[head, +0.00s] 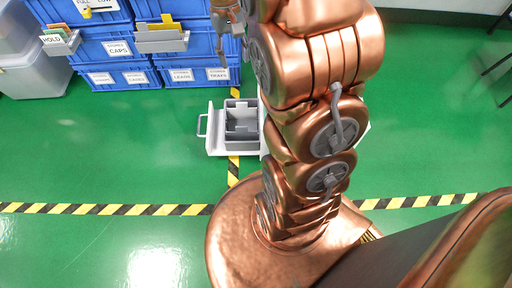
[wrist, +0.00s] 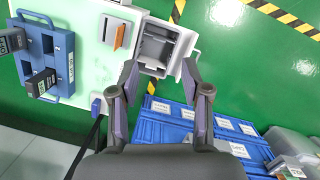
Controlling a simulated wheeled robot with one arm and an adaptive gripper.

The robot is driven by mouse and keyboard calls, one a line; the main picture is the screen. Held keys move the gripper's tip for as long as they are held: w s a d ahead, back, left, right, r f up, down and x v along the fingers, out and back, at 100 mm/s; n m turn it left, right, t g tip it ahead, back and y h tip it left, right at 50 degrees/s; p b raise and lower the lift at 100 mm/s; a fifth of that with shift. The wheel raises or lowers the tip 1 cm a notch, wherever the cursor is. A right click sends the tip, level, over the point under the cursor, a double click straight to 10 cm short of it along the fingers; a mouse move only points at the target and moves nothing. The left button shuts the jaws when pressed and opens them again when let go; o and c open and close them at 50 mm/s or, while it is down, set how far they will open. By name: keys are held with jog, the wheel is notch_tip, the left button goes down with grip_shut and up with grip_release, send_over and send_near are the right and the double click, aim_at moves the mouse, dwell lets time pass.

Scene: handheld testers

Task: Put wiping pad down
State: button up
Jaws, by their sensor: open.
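My gripper (wrist: 160,82) is open in the wrist view, with its two fingers wide apart and nothing held between them. Its tip end also shows at the top of the head view (head: 231,42), partly cut off by the frame edge. I cannot make out a wiping pad for certain. A flat orange-brown piece (wrist: 120,35) stands upright in a white holder on the pale bench (wrist: 88,72) beyond the left finger. A grey divided bin (wrist: 155,48) lies past the fingertips, beside the bench.
A blue rack (wrist: 66,60) with dark handheld devices sits on the bench at left. Blue crates (head: 190,45) with labels stand at the back, grey trays (head: 161,42) on their fronts. The white cart (head: 215,135) carries the grey bin. Green floor is open at left.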

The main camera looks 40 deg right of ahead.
jog(key=s+a+n, duration=0.1)
jog(key=s+a, duration=0.3)
jog(key=s, duration=0.4)
jog(key=s+a+n+g, duration=0.1)
jog(key=s+a, duration=0.3)
jog(key=s, duration=0.4)
jog(key=s+a+f+n, duration=0.1)
jog(key=s+a, duration=0.3)
jog(key=s, duration=0.4)
jog(key=shift+s+a+n+g, duration=0.2)
jog(key=shift+n+g, duration=0.1)
jog(key=shift+n, duration=0.1)
